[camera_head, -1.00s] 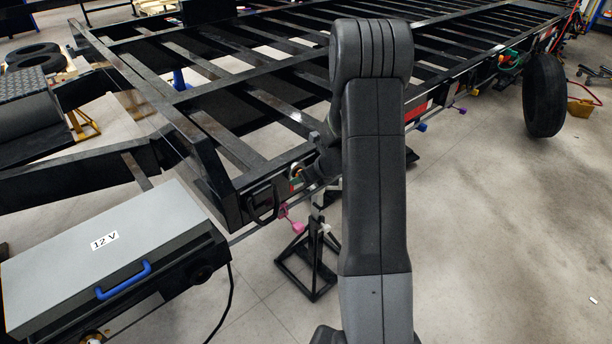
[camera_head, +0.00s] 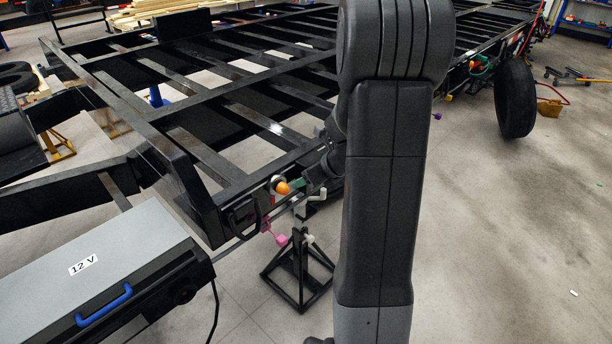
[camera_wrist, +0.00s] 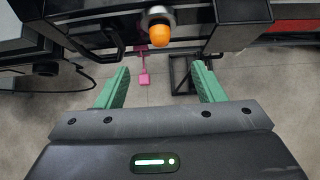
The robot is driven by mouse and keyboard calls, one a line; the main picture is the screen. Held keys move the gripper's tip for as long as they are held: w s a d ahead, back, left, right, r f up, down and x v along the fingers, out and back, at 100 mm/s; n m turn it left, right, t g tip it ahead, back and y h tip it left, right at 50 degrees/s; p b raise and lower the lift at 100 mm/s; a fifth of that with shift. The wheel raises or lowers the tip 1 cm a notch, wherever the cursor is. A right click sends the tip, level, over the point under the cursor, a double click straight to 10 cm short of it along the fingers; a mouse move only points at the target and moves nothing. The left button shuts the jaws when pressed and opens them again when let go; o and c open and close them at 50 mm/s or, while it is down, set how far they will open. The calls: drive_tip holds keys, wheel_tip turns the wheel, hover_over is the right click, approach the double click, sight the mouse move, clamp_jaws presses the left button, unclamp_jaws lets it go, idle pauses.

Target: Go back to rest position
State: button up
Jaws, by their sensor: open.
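My gripper (camera_wrist: 163,92) is open in the wrist view, with its two green fingers spread apart and nothing between them. It faces the side of the black trailer frame (camera_head: 185,185). An orange lamp (camera_wrist: 160,31) in a metal collar sticks out from the frame just beyond the fingers, apart from them. The lamp also shows in the head view (camera_head: 283,188), left of my arm. My arm stands upright in the middle of the head view and hides part of the trailer. A pink tag (camera_wrist: 143,76) hangs below the frame.
A black jack stand (camera_head: 298,270) stands on the floor under the trailer's edge. A grey box labelled 12 V (camera_head: 130,255) with a blue handle is at the lower left. A black wheel (camera_head: 515,98) is at the right. The floor at the lower right is mostly clear.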

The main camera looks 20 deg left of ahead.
sight(287, 188)
idle(0.4)
drive_tip(key=x, duration=1.3)
drive_tip(key=shift+w+a+f, duration=0.15)
drive_tip(key=shift+a+f, duration=0.05)
drive_tip(key=shift+f, duration=0.05)
drive_tip(key=shift+d+b, duration=0.1)
drive_tip(key=shift+b, duration=0.2)
drive_tip(key=shift+r, duration=0.1)
